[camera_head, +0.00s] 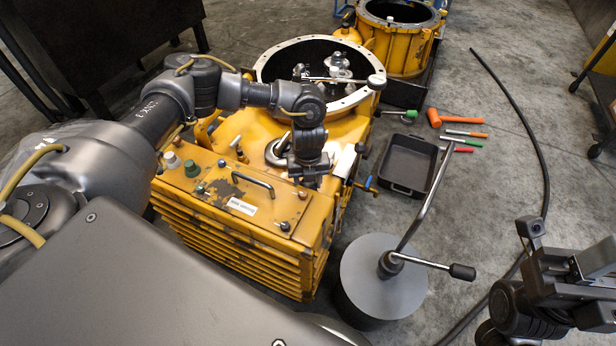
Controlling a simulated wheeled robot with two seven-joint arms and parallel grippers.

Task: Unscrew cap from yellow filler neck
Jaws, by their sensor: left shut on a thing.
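The yellow transmission housing (245,130) stands left of centre, with a boxy ribbed yellow section (235,240) at its front. My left gripper (309,178) points down over the right part of this section's top. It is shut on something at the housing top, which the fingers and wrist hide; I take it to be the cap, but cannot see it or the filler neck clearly. A bare metal ring (273,152) lies just left of the gripper. My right gripper (590,290) is at the right edge, away from the housing; its jaw opening is unclear.
A grey round pedestal (375,280) with a bent metal bar (420,200) stands right of the housing. A black tray (408,165), an orange mallet (450,119) and several hand tools lie on the floor. A black cable (530,130) curves across the right.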

